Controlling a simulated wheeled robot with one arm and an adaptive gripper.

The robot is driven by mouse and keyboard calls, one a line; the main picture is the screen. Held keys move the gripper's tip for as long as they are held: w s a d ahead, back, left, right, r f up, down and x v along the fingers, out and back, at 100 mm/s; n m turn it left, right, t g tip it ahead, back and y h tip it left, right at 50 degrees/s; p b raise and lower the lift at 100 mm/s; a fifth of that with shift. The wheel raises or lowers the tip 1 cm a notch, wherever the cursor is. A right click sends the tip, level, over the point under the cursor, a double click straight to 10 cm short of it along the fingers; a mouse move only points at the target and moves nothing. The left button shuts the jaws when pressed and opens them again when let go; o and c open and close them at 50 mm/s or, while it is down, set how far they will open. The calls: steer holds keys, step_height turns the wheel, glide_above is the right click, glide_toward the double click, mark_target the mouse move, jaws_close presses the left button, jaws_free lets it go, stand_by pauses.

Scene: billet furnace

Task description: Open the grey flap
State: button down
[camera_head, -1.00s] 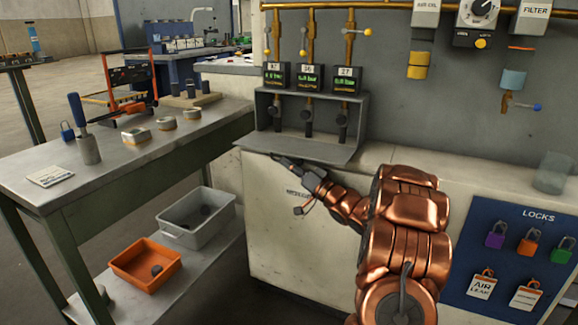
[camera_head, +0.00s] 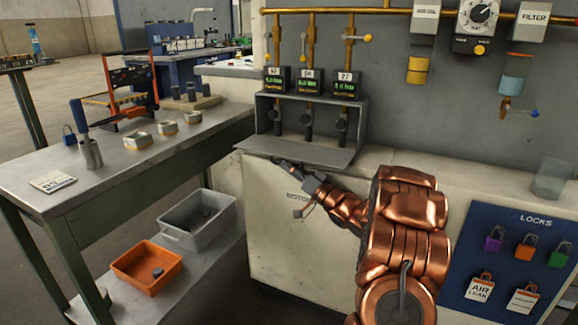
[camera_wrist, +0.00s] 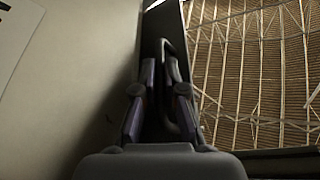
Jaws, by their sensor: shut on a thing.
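The grey flap (camera_head: 300,152) is swung down and juts forward, nearly level, from the bottom of a grey box (camera_head: 263,112). Inside the open box, several dark valve fittings (camera_head: 307,124) show. My gripper (camera_head: 284,164) is at the front edge of the flap, just below it, and its fingertips are small and dark there. In the wrist view, my two fingers (camera_wrist: 158,112) are closed around a dark bar-like handle (camera_wrist: 167,58) beside the dark panel edge. The exact contact is in shadow.
A bench (camera_head: 215,128) with tools and small blocks stands left. A grey bin (camera_head: 222,222) and an orange bin (camera_head: 140,285) sit on its lower shelf. The white cabinet front (camera_head: 262,230) lies below the flap. A blue lock board (camera_head: 462,225) is at right.

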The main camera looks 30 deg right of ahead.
steer(key=shift+s+r+m+h+p, duration=0.1)
steer(key=shift+r+m+h+p, duration=0.75)
steer(key=shift+p, duration=2.15)
steer(key=shift+r+m+y, duration=0.15)
steer(key=shift+m+y, duration=0.1)
steer(key=c, duration=1.5)
jaws_free()
steer(key=shift+a, duration=0.1)
steer(key=v, duration=1.2)
steer(key=shift+r, duration=0.1)
